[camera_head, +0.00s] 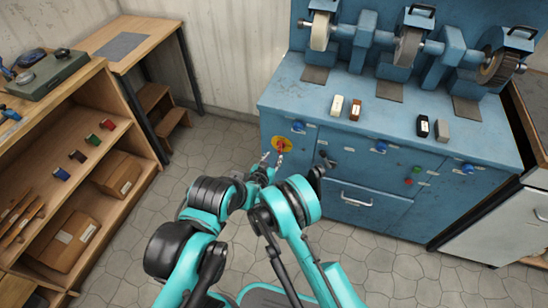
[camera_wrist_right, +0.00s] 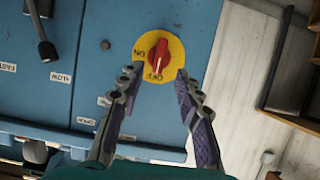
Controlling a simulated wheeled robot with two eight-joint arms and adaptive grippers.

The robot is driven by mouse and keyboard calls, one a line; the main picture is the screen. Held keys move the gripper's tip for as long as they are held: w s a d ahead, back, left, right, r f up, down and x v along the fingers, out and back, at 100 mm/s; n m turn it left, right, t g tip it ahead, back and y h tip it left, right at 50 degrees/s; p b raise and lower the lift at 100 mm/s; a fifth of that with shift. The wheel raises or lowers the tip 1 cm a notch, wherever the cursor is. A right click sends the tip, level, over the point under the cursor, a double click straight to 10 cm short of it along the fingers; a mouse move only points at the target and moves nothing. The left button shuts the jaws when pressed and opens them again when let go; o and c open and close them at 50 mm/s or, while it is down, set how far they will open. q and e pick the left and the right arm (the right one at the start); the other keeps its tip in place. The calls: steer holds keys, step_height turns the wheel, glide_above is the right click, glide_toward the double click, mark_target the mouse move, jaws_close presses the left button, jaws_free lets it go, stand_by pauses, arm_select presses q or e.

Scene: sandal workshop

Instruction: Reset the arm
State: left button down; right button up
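My right gripper (camera_head: 272,158) is at the front of the blue machine cabinet, just below and beside a red rotary knob (camera_head: 281,147) on a yellow disc. In the right wrist view the same gripper (camera_wrist_right: 157,78) is open, its two fingers apart with nothing held between them. The red knob (camera_wrist_right: 158,54) shows just beyond the fingertips, and its grip runs towards the OFF lettering. I cannot tell whether a fingertip touches the disc. My left gripper cannot be made out in the head view.
The blue cabinet (camera_head: 350,195) carries grinding wheels (camera_head: 408,46) and small blocks on top. A black lever (camera_wrist_right: 46,48) stands near the knob. A wooden shelf (camera_head: 140,150) with boxes is at the left. The tiled floor (camera_head: 120,235) between shelf and cabinet is free.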

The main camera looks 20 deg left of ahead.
stand_by(0.3)
steer(key=w+d+r+g+h, duration=0.1)
steer(key=w+d+r+g, duration=0.1)
steer(key=d+r, duration=1.1)
steer(key=s+d+r+g, duration=0.2)
steer(key=s+d+r, duration=0.4)
steer(key=d+r, duration=0.55)
steer(key=s+d+r+g, duration=0.2)
steer(key=s+d+r, duration=0.2)
steer(key=s+d, duration=0.7)
steer(key=s+d+f+y, duration=0.1)
steer(key=s+d+f, duration=0.1)
steer(key=s, duration=1.3)
steer(key=shift+d, duration=0.6)
steer(key=shift+f, duration=0.15)
